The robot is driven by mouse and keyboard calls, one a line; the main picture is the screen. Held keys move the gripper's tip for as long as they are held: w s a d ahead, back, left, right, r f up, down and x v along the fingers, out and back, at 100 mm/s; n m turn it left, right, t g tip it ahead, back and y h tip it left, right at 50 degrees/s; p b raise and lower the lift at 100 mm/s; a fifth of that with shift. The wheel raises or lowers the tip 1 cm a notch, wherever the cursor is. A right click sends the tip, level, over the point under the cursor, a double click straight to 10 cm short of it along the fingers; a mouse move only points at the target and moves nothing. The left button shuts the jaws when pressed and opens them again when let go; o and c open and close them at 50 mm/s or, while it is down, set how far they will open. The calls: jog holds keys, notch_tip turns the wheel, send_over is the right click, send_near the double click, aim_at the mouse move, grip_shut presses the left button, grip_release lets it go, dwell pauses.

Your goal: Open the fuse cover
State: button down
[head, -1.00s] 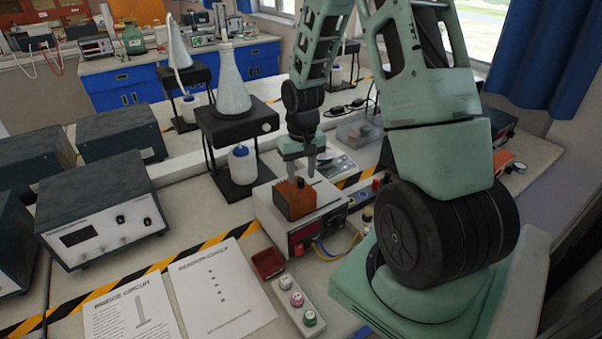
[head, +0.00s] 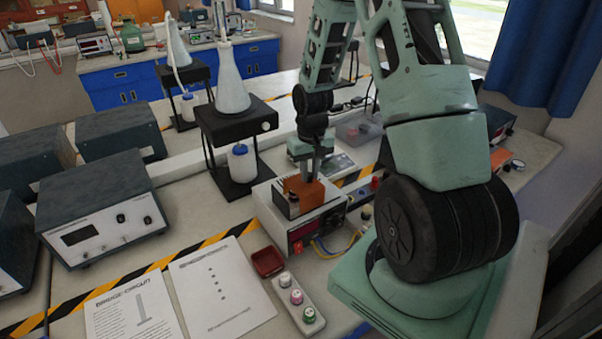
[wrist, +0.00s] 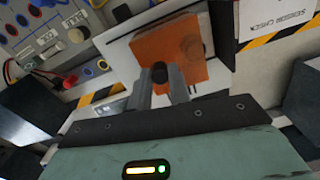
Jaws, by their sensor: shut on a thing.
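The orange-brown fuse cover (head: 302,187) is on top of the white instrument box (head: 322,212). It appears tilted up on its edge, with a small dark and grey part (head: 293,204) showing in front of it. In the wrist view the cover (wrist: 155,47) is a flat orange panel with a black knob (wrist: 159,72). My gripper (head: 309,172) reaches down behind the cover from above. In the wrist view my gripper (wrist: 161,84) has its two grey fingers on either side of the knob, shut on it. The hinge cannot be made out.
A red tray (head: 267,262) and a strip with several coloured knobs (head: 296,302) lie in front of the box. Paper sheets (head: 222,290) lie to the left. A stand with a white flask (head: 232,92) is behind left. Wires (head: 325,248) hang at the box's front.

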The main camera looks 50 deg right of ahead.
jog(key=d, duration=0.2)
jog(key=s+d, duration=0.1)
jog(key=d, duration=0.2)
jog(key=shift+s+d+r, duration=0.1)
jog(key=shift+d, duration=0.05)
jog(key=c, duration=1.3)
grip_release()
jog(key=shift+d, duration=0.1)
notch_tip(320, 180, up, 17)
jog(key=b, duration=0.2)
jog(key=shift+r+b, duration=0.2)
jog(key=shift+b, duration=0.2)
jog(key=shift+s, duration=0.1)
